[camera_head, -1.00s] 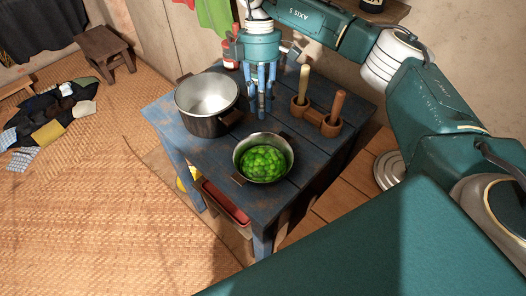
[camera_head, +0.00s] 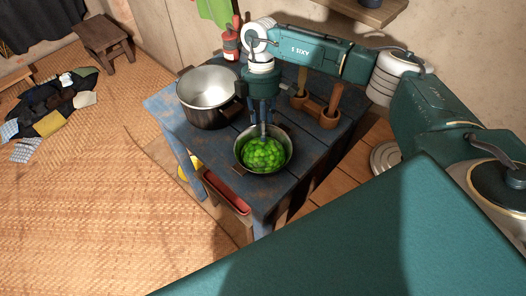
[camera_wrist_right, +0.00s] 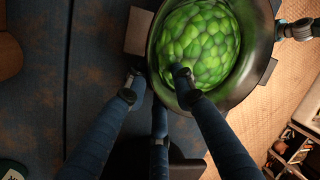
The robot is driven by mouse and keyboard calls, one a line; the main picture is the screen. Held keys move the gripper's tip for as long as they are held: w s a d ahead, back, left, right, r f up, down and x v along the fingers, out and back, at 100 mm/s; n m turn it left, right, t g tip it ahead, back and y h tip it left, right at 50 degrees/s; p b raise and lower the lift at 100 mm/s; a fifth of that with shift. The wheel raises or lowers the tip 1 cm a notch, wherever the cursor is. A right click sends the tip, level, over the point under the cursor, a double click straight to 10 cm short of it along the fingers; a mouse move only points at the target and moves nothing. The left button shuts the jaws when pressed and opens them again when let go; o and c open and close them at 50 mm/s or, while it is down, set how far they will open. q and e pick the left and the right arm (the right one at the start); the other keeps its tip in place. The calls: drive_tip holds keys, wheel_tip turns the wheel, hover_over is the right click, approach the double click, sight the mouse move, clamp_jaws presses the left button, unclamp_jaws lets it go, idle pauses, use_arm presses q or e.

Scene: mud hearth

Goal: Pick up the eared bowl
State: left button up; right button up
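The eared bowl (camera_head: 240,162) is a metal bowl with small side ears, heaped with green lumpy food (camera_head: 264,154). It stands on the blue table near its front corner. My right gripper (camera_head: 263,129) points down at the bowl's far rim, fingers apart. In the right wrist view, its fingers (camera_wrist_right: 157,84) are spread by the rim: one tip is over the green food, another outside the bowl (camera_wrist_right: 240,92). I cannot tell whether they touch it. Nothing is held. My left gripper is not in view.
A large metal pot (camera_head: 207,110) stands close left of my right gripper. A wooden holder (camera_head: 318,118) with two pestle-like handles stands behind right. A red bottle (camera_head: 230,43) is at the back. The blue table (camera_head: 217,147) has bare boards left of the bowl.

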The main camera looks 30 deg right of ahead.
clamp_jaws()
drive_tip(key=shift+r, duration=0.1)
drive_tip(key=shift+r, duration=0.15)
wheel_tip(320, 180, up, 20)
drive_tip(key=b, duration=0.1)
drive_tip(key=shift+f+b, duration=0.25)
drive_tip(key=shift+b, duration=0.15)
idle(0.8)
